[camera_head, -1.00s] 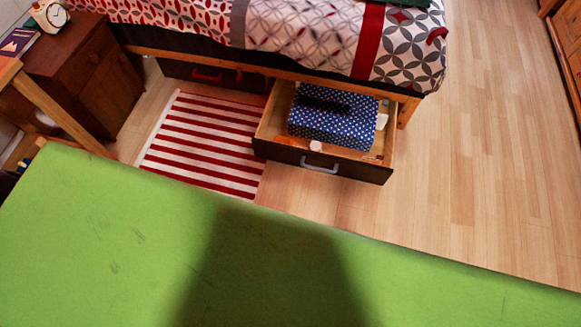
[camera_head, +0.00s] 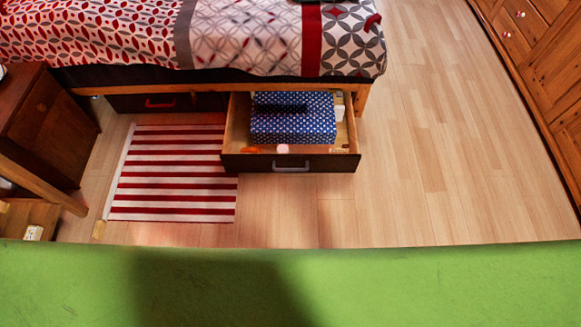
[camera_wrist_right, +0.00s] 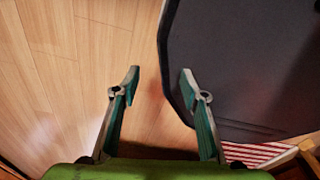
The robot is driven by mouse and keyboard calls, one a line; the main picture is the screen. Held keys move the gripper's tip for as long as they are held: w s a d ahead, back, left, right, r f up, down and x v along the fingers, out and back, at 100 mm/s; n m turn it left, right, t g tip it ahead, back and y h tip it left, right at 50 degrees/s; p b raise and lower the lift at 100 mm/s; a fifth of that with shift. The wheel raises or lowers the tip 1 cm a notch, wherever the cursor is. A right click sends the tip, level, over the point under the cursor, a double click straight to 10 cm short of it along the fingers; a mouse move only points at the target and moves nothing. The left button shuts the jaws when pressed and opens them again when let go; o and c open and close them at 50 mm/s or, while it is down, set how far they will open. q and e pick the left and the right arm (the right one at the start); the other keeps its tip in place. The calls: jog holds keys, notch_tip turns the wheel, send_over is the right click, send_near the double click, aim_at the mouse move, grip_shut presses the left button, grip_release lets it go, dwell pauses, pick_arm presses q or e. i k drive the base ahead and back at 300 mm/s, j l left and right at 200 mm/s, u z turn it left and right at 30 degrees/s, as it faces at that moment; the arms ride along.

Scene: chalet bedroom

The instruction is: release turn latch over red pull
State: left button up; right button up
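The red pull (camera_head: 160,103) is on the front of a dark shut drawer (camera_head: 125,104) under the bed, at the upper left of the head view. The turn latch cannot be made out at this distance. My right gripper (camera_wrist_right: 160,84) shows in the right wrist view with its two fingers apart and nothing between them. My right gripper is not in the head view. My left gripper is in neither view.
An open drawer (camera_head: 335,163) with a grey handle, holding a blue spotted box (camera_head: 293,122), sticks out right of the shut one. A striped rug (camera_head: 175,178) lies before the shut drawer. A nightstand (camera_head: 45,130) stands left, a wardrobe (camera_head: 550,85) right. Floor (camera_head: 430,170) between is clear.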

aim_at(191, 91)
jog(key=i+j+z, duration=0.1)
jog(key=j, duration=0.2)
jog(key=i+j, duration=0.2)
jog(key=j, duration=0.15)
jog(key=i+j+z, duration=0.15)
jog(key=j, duration=0.2)
jog(key=i+j, duration=0.15)
jog(key=j, duration=0.2)
jog(key=i+j+z, duration=0.15)
jog(key=j, duration=0.2)
jog(key=i+j, duration=0.1)
jog(key=j, duration=0.25)
jog(key=z, duration=0.05)
